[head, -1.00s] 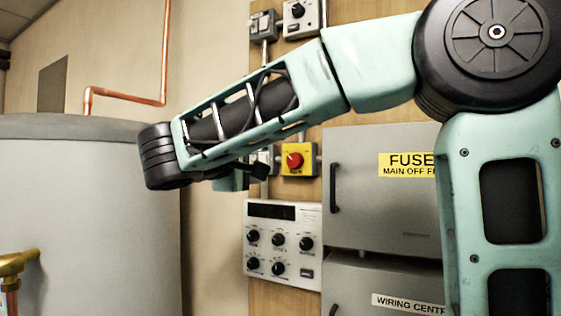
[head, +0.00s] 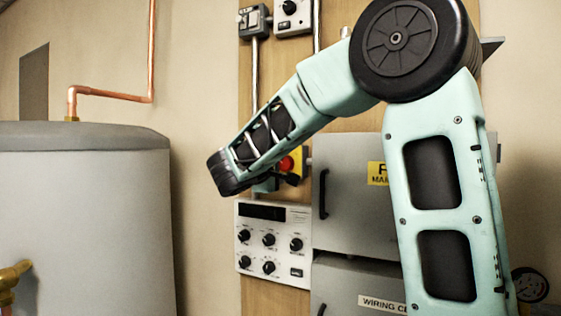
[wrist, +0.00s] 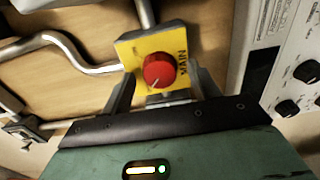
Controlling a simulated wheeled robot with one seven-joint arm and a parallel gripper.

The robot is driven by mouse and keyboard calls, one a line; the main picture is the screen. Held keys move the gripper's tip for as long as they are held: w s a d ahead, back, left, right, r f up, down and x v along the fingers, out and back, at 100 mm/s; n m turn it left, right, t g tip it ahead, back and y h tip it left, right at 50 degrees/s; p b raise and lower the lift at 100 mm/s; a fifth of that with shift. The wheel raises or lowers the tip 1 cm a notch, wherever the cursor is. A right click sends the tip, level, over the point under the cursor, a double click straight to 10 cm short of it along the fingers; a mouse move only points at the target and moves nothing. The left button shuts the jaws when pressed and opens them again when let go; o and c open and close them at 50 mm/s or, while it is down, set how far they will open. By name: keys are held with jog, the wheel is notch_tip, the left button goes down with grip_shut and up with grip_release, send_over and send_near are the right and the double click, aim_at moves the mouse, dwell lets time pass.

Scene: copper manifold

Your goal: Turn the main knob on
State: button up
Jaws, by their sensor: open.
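The main knob is a round red knob (wrist: 159,70) on a yellow plate (wrist: 133,52) marked MAIN. A white line on the knob points towards the plate's lower edge in the wrist view. In the head view the red knob (head: 287,164) is partly covered by my arm. My gripper (wrist: 163,90) is open and empty, with one dark finger on each side of the yellow box's lower part. The knob shows between and just beyond the fingertips. I cannot tell whether either finger touches the box.
Below the knob is a white control panel (head: 272,216) with several black knobs. A grey fuse cabinet (head: 345,225) with a black handle stands right of it. Bent metal conduit (wrist: 75,52) runs over the wooden board. A grey tank (head: 85,220) stands at the left.

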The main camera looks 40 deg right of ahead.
jog(key=c, duration=1)
